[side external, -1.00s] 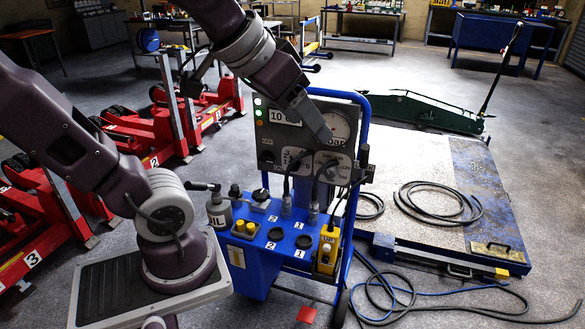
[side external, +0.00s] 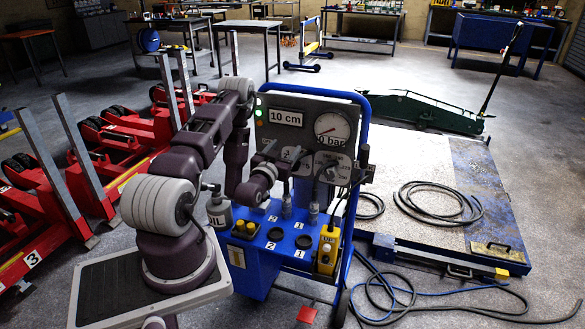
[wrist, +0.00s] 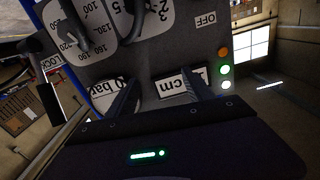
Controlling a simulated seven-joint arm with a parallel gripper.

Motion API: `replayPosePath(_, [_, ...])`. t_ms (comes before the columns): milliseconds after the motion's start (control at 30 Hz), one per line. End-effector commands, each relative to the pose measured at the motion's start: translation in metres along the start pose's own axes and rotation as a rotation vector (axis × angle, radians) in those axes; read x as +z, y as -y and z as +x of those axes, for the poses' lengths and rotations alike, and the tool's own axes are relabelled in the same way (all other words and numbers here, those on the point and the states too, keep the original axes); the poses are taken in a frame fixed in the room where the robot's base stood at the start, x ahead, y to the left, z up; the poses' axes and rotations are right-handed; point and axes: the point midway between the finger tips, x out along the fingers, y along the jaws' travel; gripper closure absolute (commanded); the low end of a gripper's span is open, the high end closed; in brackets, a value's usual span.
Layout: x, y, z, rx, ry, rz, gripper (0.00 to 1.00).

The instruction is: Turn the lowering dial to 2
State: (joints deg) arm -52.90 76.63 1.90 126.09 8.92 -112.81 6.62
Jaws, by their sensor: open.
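The grey control panel (side external: 345,112) stands upright on the blue trolley. In the wrist view it appears upside down, and a dial plate with small numbers such as 2, 3 and 5 (wrist: 160,14) has a dark knob (wrist: 137,18) on it, cut off by the top edge. I cannot read which one is labelled lowering, nor the knob setting. My gripper (wrist: 158,92) is open and empty, its two fingers apart in front of the panel; in the side view it is near the left plate.
Hoses hang at the panel's right. Red lifts (side external: 110,150) stand to the left.

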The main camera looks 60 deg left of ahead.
Motion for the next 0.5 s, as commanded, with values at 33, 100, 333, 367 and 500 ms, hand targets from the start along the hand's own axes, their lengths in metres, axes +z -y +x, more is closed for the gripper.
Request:
replayPosePath(33, [0.035,-0.003,-0.001,0.001,0.005,-0.001,0.39])
replayPosePath(100, [0.070,-0.007,-0.001,0.001,0.001,0.000,0.39])
replayPosePath(333, [0.110,-0.010,0.010,0.002,-0.003,0.000,0.39])
replayPosePath(367, [0.109,-0.010,0.016,0.002,-0.006,0.000,0.39])
replayPosePath(500, [0.109,-0.011,0.044,0.002,-0.005,0.000,0.39])
